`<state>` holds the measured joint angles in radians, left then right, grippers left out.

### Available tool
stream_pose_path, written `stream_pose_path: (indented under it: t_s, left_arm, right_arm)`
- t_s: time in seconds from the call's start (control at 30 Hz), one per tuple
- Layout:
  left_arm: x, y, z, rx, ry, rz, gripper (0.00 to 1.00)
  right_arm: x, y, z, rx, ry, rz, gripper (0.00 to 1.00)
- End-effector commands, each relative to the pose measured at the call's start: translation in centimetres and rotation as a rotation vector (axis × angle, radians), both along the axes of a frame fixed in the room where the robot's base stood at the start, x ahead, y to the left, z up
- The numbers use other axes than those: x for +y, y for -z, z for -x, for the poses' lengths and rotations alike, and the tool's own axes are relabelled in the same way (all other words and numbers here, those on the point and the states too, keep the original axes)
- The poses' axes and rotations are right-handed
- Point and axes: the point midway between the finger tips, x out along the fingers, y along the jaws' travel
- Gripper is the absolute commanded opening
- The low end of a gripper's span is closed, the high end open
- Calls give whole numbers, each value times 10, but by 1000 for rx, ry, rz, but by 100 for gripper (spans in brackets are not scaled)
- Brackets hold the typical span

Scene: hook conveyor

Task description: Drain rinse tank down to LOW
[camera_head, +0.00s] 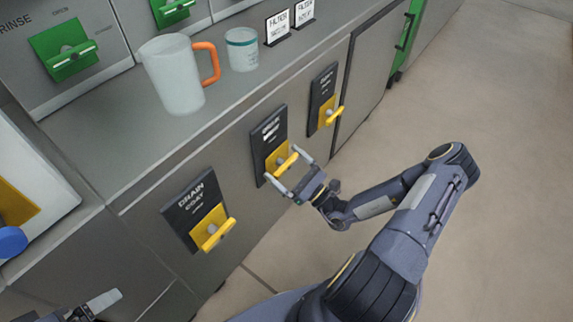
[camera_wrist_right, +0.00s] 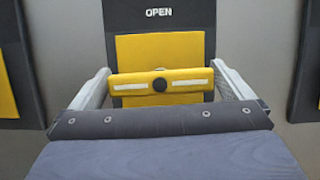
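A row of dark drain panels is on the grey cabinet front. The left panel (camera_head: 190,206) reads DRAIN and apparently COAT. The middle panel (camera_head: 268,135) has a label too small to read and a yellow handle (camera_head: 291,158). In the right wrist view this handle (camera_wrist_right: 190,80) is a level bar below the word OPEN. My right gripper (camera_head: 292,172) is open, with one finger at each end of the bar; whether they touch it I cannot tell. My left gripper (camera_head: 97,306) shows only partly at the bottom left. The tank's level is not visible.
A green switch (camera_head: 70,62) beside the word RINSE is at the upper left. On the ledge stand a clear jug (camera_head: 173,78) with an orange handle, a cup (camera_head: 242,52) and two small signs. A third drain panel (camera_head: 322,90) is farther right. The floor at right is clear.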

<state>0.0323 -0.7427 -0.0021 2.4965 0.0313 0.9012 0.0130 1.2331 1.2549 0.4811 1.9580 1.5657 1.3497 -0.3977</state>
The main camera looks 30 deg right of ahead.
Motion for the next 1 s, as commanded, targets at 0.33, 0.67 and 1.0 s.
stream_pose_path:
  t_s: [0.33,0.67,1.0]
  left_arm:
    - [0,-4,0,0,0,0,100]
    - [0,-9,0,0,0,0,100]
    - [0,-9,0,0,0,0,100]
  right_arm:
    - [-10,8,19,2,5,1,100]
    - [-27,28,61,1,3,-1,100]
    - [-29,30,66,0,0,0,100]
